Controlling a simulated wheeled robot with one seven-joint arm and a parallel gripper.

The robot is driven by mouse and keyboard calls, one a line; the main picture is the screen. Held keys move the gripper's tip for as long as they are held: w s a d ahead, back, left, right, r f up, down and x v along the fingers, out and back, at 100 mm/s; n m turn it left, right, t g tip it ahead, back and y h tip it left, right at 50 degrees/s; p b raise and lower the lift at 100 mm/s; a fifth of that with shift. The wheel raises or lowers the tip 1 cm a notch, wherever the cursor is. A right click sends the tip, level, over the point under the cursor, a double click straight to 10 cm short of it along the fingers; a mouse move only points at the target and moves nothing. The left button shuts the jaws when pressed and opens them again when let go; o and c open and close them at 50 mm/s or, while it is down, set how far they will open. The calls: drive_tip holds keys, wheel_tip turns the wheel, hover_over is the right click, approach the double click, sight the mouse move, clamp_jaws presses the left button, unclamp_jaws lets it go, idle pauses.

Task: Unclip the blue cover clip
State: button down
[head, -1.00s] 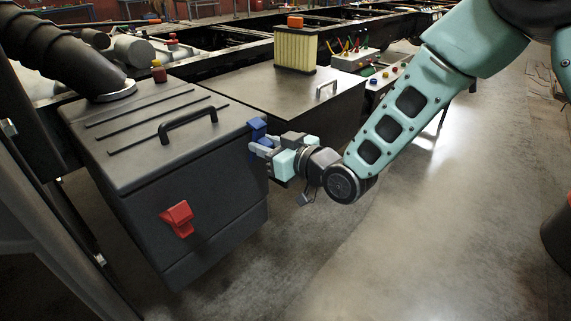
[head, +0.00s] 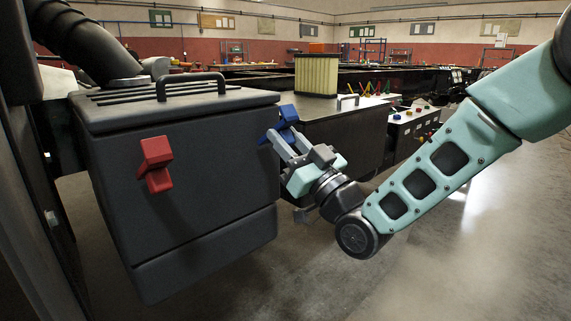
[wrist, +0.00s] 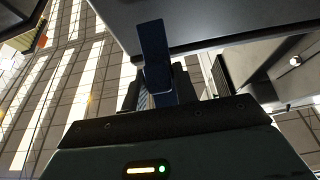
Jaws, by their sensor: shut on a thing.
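The blue cover clip (head: 287,114) is on the right side of the dark box (head: 190,235), near the top edge below the lid. In the wrist view the blue clip (wrist: 154,62) stands upright between the fingers, with the dark box surface behind it. My gripper (head: 283,143) reaches in from the right and is shut on the lower part of the blue clip. The fingers hide part of the clip. A red clip (head: 155,165) is on the front face of the same box.
The lid has a black handle (head: 190,86), and a thick black hose (head: 75,40) rises from its left. A cream pleated filter (head: 317,76) stands on a dark cabinet behind. A panel with coloured buttons (head: 415,120) is further right. The floor at right is clear.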

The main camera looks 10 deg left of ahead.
drive_tip(key=f+b, duration=0.1)
drive_tip(key=b, duration=0.1)
drive_tip(key=shift+d+f+t+y+b, duration=0.1)
drive_tip(key=shift+f+t+y+b, duration=0.05)
drive_tip(key=shift+t+y+b, duration=0.25)
drive_tip(key=shift+s+b, duration=0.1)
drive_tip(key=shift+b, duration=0.4)
drive_tip(key=c, duration=1.2)
unclamp_jaws()
drive_tip(key=b+v, duration=0.2)
drive_tip(key=v, duration=1.5)
drive_tip(key=shift+f, duration=0.3)
